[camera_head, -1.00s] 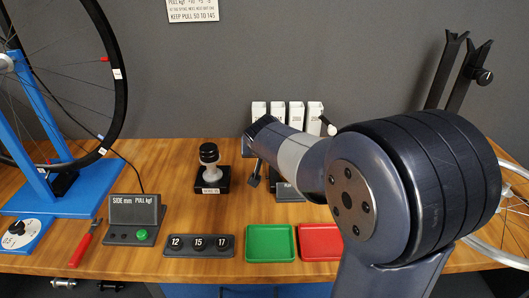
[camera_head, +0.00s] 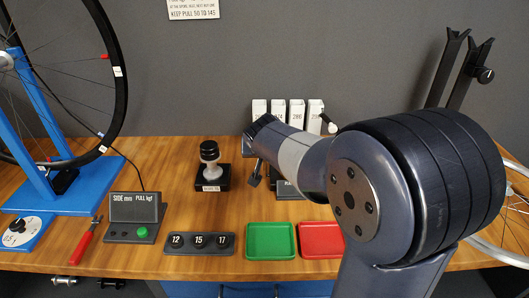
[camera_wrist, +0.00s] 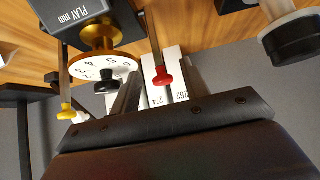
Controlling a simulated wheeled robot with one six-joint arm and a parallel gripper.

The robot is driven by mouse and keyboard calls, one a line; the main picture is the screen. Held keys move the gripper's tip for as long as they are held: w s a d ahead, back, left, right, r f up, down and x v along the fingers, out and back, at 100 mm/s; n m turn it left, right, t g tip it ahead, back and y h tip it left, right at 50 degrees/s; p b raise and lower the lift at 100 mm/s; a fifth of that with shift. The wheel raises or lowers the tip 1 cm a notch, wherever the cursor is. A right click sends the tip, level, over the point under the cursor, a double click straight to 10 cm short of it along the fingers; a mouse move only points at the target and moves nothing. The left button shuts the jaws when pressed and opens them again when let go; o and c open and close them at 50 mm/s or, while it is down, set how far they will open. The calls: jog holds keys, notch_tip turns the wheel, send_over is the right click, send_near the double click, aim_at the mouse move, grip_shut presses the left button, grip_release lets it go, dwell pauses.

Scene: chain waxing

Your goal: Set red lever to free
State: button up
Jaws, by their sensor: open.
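The red lever shows in the wrist view as a red knob (camera_wrist: 162,76) at the end of a thin rod. A yellow-tipped lever (camera_wrist: 66,112) hangs at the left, beside a dark box marked PLAY mm (camera_wrist: 75,18) with a gold hub (camera_wrist: 100,36) and a white numbered dial (camera_wrist: 103,70). My gripper (camera_wrist: 160,85) is open, its two fingers on either side of the red knob in the picture. I cannot tell whether they touch it. In the head view my arm hides most of this device and the red lever.
White numbered boxes (camera_head: 297,108) stand at the back. A black-topped post (camera_head: 210,160), a green tray (camera_head: 270,240), a red tray (camera_head: 318,236) and a strip marked 12, 15, 17 (camera_head: 199,243) are on the table. A blue wheel stand (camera_head: 85,190) is at left.

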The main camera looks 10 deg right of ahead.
jog(key=p+v, duration=0.3)
jog(key=v, duration=0.7)
jog(key=shift+s, duration=0.2)
jog(key=shift+r, duration=0.1)
jog(key=b+x, duration=0.3)
jog(key=x, duration=0.7)
jog(key=shift+w, duration=0.45)
